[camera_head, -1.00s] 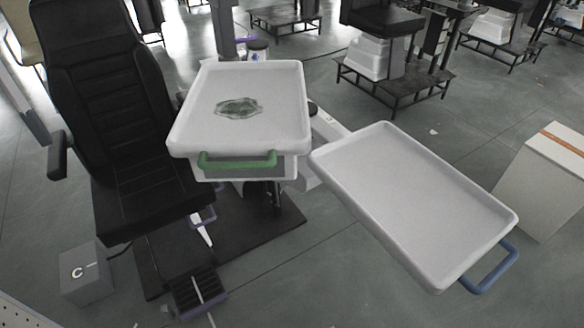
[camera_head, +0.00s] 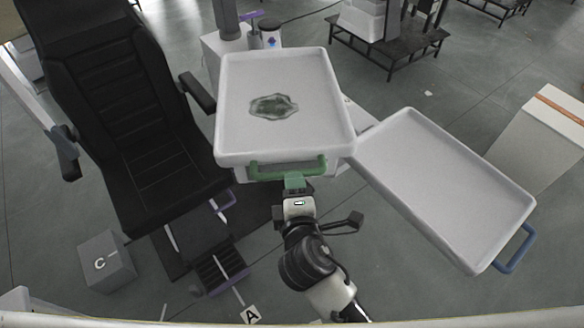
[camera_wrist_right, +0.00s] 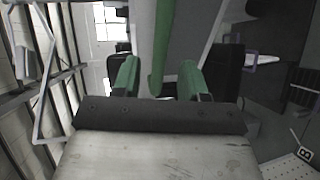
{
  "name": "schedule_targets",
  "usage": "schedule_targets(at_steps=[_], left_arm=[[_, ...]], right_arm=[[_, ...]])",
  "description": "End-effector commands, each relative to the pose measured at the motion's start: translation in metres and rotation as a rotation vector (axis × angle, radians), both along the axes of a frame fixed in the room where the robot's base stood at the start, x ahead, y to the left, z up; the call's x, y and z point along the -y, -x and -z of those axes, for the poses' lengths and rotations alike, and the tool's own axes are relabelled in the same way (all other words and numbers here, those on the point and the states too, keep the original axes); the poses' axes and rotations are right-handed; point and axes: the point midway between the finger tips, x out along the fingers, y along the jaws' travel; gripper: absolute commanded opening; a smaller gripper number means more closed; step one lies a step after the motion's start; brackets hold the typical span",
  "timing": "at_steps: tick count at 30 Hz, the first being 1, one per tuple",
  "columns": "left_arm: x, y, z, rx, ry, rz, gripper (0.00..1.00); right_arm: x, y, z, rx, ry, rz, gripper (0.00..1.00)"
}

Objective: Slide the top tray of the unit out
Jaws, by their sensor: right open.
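The top tray (camera_head: 318,78) of the unit is white and shallow, with a dark green patch or item (camera_head: 273,106) on its floor. It has a green handle (camera_head: 262,172) on its near side. My right gripper (camera_head: 294,181) is at the right part of this handle, with its green fingers open. In the right wrist view, the green handle bar (camera_wrist_right: 162,45) shows between the two open fingers of the gripper (camera_wrist_right: 158,76). I cannot tell whether they touch it. My left gripper is not in view.
Another white tray (camera_head: 440,180) with a blue handle (camera_head: 516,250) juts out at the right. A black chair (camera_head: 115,110) stands close on the left. A grey box marked C (camera_head: 106,258) is on the floor, and a pale box (camera_head: 540,130) stands at the right.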

Motion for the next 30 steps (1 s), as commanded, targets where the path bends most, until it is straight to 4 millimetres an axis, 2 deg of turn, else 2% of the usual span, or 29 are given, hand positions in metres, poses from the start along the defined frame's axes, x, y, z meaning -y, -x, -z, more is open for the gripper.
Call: schedule_targets(at_steps=[3,9,20,28,30], left_arm=[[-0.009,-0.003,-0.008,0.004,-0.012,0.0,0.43],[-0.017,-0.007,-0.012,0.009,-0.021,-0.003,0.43],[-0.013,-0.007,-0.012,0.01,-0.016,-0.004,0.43],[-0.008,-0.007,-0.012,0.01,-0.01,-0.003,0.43],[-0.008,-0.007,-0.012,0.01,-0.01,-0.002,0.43]], right_arm=[[-0.002,-0.022,0.002,0.001,0.002,0.002,0.43],[-0.005,-0.044,0.008,0.0,0.0,0.0,0.43],[-0.005,-0.049,0.011,-0.001,-0.002,-0.001,0.43],[-0.005,-0.049,0.011,-0.001,-0.002,-0.001,0.03],[-0.005,-0.048,0.011,-0.001,-0.002,-0.001,0.0]])
